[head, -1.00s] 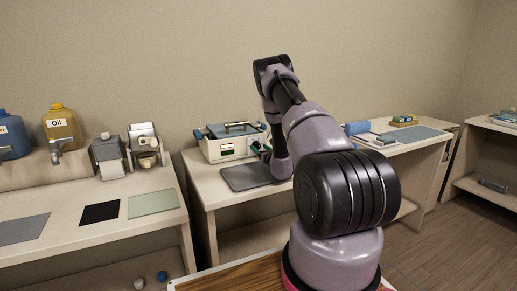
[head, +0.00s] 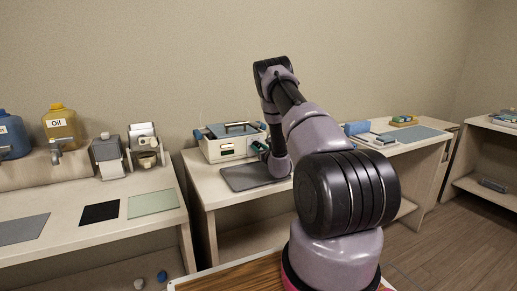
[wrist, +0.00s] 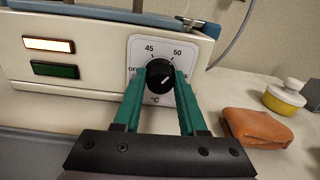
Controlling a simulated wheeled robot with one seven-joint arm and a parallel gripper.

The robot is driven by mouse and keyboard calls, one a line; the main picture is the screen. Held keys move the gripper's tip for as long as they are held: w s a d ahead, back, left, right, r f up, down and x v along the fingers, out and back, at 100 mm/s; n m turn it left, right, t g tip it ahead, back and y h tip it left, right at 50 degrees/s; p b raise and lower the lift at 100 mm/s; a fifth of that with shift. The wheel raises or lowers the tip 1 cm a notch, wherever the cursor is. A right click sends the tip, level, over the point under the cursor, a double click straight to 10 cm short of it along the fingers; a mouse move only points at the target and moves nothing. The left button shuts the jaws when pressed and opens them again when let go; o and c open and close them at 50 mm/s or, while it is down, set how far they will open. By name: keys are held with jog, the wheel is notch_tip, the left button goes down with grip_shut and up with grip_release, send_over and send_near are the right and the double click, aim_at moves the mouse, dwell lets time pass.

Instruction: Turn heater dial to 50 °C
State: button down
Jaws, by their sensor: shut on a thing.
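The heater dial (wrist: 160,74) is a round black knob on a white plate marked OFF, 45, 50 and °C, on the front of the wax warmer (wrist: 90,60). My gripper (wrist: 159,77) has its green fingers on either side of the knob, shut on it. A short light mark shows on the knob's face, but I cannot tell for sure which label it points to.
On the warmer's front an upper lamp (wrist: 48,45) is lit and a green one (wrist: 55,70) below is dark. A brown leather piece (wrist: 257,127) and a yellow-white pot (wrist: 284,97) lie to the right. A grey mat (head: 250,178) lies before the warmer.

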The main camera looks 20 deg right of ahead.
jog(key=shift+n, duration=0.5)
jog(key=shift+c, duration=2.3)
grip_release()
jog(key=s, duration=1)
jog(key=shift+s, duration=0.4)
